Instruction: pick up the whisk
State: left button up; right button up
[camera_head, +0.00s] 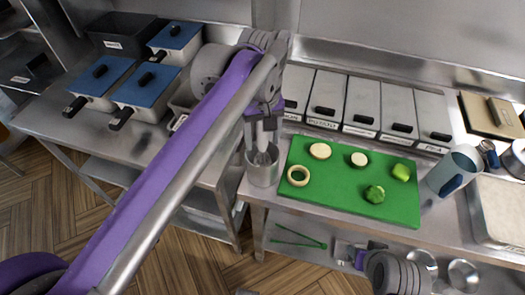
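The whisk (264,156) stands upright in a round metal container (263,175) at the left front of the counter. Only a little of the whisk shows. My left gripper (262,132) points down right over the container, its two fingers apart on either side of the whisk's upper part. I cannot see clearly whether they touch it. My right gripper (349,254) is low at the counter's front edge, away from the whisk, and its fingers are too small to judge.
A green cutting board (335,198) with cut vegetables lies just right of the container. Lidded bins (327,95) stand behind it, and a grey-blue jug (452,170) to the right. Blue-lidded boxes (145,85) stand on the left counter. Green tongs (298,238) lie on the lower shelf.

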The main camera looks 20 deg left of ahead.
pick_arm(q)
grip_shut()
